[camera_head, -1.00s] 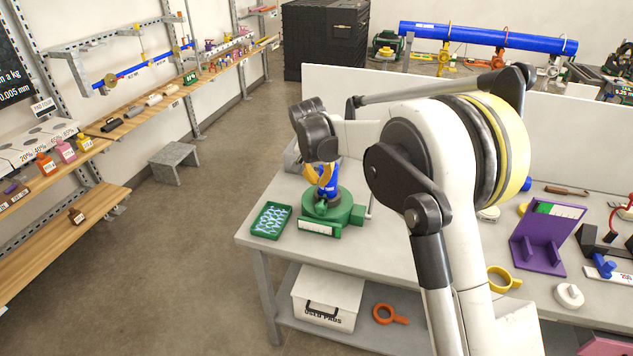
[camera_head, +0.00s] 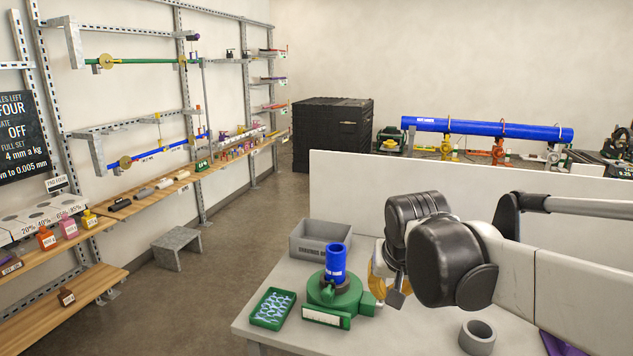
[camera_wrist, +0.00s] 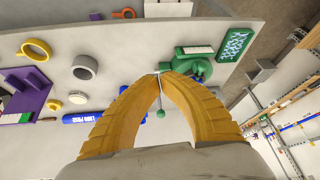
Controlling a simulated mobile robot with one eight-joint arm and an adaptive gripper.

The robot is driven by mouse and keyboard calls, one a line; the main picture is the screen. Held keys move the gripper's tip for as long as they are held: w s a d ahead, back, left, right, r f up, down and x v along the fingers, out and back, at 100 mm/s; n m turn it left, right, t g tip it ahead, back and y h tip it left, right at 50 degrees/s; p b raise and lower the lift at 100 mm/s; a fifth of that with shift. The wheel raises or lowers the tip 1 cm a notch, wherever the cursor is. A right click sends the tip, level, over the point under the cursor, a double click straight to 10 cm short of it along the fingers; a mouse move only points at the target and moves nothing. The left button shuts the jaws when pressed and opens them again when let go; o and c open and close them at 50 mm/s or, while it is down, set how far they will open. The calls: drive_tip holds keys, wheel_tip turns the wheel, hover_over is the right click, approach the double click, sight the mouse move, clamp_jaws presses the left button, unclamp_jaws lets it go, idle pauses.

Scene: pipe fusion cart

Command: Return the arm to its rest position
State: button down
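My gripper (camera_head: 380,283) hangs over the grey table, just right of the green round fixture (camera_head: 350,296). A blue pipe piece (camera_head: 336,262) stands upright in the fixture, apart from the fingers. A rod with a green knob (camera_wrist: 160,114) shows between the fingers in the wrist view. My arm reaches in from the right, with its dark wrist joints above the table.
A green tray (camera_head: 272,308) lies left of the fixture, and a grey bin (camera_head: 318,240) stands behind it. A grey ring (camera_head: 477,336) lies near the front. A white partition (camera_head: 350,195) rises behind the table. Shelves line the left wall; the floor between is mostly clear.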

drive_tip(key=s+d+f+t+b, duration=0.1)
drive_tip(key=s+d+f+b, duration=0.1)
drive_tip(key=s+f, duration=0.3)
drive_tip(key=s+d+f+n+b, duration=0.1)
drive_tip(key=s+d+f+b, duration=0.2)
drive_tip(key=s, duration=1)
wheel_tip(320, 180, down, 3)
drive_tip(key=shift+s+r+n+t, duration=0.2)
drive_tip(key=shift+s+n+t, duration=0.1)
drive_tip(key=shift+t, duration=0.1)
